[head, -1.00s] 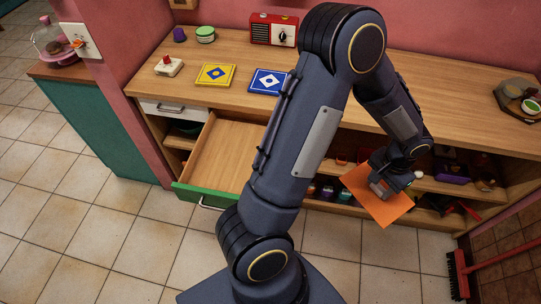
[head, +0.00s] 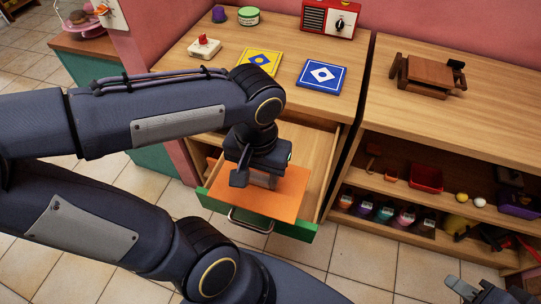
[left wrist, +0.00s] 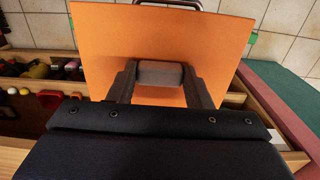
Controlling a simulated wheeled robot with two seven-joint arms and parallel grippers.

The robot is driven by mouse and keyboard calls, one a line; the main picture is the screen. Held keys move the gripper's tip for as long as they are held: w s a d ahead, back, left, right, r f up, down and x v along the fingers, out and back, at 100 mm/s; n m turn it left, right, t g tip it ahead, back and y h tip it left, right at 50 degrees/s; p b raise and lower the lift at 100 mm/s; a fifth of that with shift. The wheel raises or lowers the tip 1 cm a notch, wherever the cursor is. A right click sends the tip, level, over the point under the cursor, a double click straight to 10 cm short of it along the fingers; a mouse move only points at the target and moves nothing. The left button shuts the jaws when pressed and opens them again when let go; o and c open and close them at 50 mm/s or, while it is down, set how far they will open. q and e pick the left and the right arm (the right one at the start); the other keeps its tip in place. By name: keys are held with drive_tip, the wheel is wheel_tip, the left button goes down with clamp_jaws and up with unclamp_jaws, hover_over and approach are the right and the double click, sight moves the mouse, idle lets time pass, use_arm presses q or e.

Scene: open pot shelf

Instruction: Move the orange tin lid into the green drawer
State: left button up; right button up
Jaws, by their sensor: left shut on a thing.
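The orange tin lid (head: 285,200) is a flat square plate with a grey grip (left wrist: 160,74) on top. My left gripper (head: 258,178) is shut on that grip, with a finger on each side in the left wrist view. The lid is over the front part of the open green drawer (head: 296,231), and it overlaps the drawer's front rim in the head view. I cannot tell its height above the drawer floor. The drawer's wooden inside shows bare behind the lid. My right gripper (head: 482,291) is partly in view at the bottom right, away from the drawer.
The counter above the drawer holds a yellow tile (head: 259,61), a blue tile (head: 321,76), a red radio (head: 330,18) and a white switch box (head: 204,48). Open shelves (head: 400,186) with jars and a red tray (head: 426,178) are to the right.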

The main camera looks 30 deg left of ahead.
use_arm(q)
drive_tip(key=shift+s+a+f, duration=0.2)
drive_tip(key=shift+a+f, duration=0.05)
drive_tip(key=shift+a, duration=0.05)
drive_tip(key=w+a+f, duration=0.1)
drive_tip(key=w+f, duration=0.2)
drive_tip(key=w, duration=0.1)
drive_tip(key=w+a+f+b, duration=0.1)
drive_tip(key=w+f, duration=0.2)
drive_tip(key=w, duration=0.1)
drive_tip(key=w+a+f, duration=0.1)
drive_tip(key=w+f, duration=0.2)
drive_tip(key=w, duration=0.2)
drive_tip(key=shift+a+b, duration=0.1)
drive_tip(key=shift+b, duration=0.3)
drive_tip(key=shift+w+f, duration=0.1)
drive_tip(key=shift+f, duration=0.2)
drive_tip(key=shift+w+f+b, duration=0.1)
drive_tip(key=shift+f+b, duration=0.2)
drive_tip(key=shift+f, duration=1.25)
